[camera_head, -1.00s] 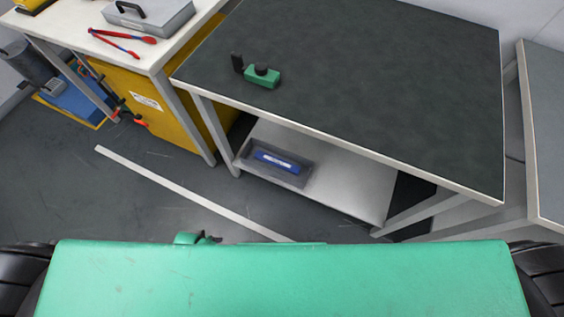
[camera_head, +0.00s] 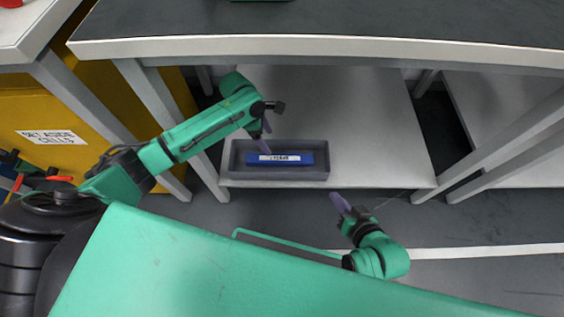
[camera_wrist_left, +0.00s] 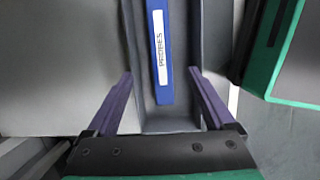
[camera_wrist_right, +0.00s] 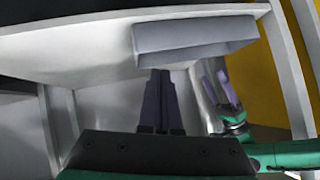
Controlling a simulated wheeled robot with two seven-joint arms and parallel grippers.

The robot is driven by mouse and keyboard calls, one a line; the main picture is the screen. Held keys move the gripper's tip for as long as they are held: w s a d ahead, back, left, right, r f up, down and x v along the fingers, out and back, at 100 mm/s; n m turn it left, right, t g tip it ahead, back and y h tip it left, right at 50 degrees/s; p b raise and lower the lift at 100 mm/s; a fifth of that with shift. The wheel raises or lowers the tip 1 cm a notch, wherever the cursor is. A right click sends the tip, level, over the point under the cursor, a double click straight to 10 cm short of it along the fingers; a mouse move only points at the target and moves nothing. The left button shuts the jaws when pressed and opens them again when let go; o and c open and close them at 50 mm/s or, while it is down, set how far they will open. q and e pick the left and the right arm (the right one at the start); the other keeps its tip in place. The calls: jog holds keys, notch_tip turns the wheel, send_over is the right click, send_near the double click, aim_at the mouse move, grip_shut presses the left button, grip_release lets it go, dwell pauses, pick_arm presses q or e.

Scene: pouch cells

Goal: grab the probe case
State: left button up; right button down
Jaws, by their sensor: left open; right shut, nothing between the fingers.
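The probe case is a long blue case (camera_head: 306,159) with a white label. It lies in a grey tray (camera_head: 240,175) on the lower shelf under the dark table. In the left wrist view the case (camera_wrist_left: 174,85) carries the label "PROBES". My left gripper (camera_head: 265,144) is at the tray's upper left. In its own wrist view its purple fingers (camera_wrist_left: 163,100) are spread apart and empty, one on each side of the case's near end. My right gripper (camera_head: 337,202) is shut and empty, in front of the shelf. In the right wrist view the tray (camera_wrist_right: 195,40) is ahead; its inside is hidden.
The table top (camera_head: 400,20) overhangs the shelf (camera_head: 380,130). Table legs (camera_head: 165,120) stand either side. A yellow cabinet (camera_head: 40,110) marked for set-aside cells is at left. The shelf right of the tray is bare.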

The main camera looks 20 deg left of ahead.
aim_at(279, 158)
pick_arm(q)
jog(key=b+x, duration=0.2)
jog(key=x, duration=0.2)
jog(key=shift+a, duration=0.15)
jog(key=b+x, duration=0.3)
jog(key=x, duration=0.1)
jog(key=b+x, duration=0.2)
jog(key=x, duration=0.2)
jog(key=shift+d+b, duration=0.25)
jog(key=shift+b, duration=0.15)
jog(key=shift+r, duration=0.1)
pick_arm(e)
notch_tip(279, 158, down, 8)
jog(key=a+m+t, duration=0.1)
jog(key=t, duration=0.2)
jog(key=shift+a+f+y, duration=0.25)
jog(key=shift+a+y, duration=0.05)
jog(key=shift+a, duration=0.1)
pick_arm(q)
grip_shut()
pick_arm(e)
jog(key=shift+s, duration=0.15)
pick_arm(q)
jog(key=shift+r, duration=0.15)
pick_arm(e)
jog(key=shift+r, duration=0.1)
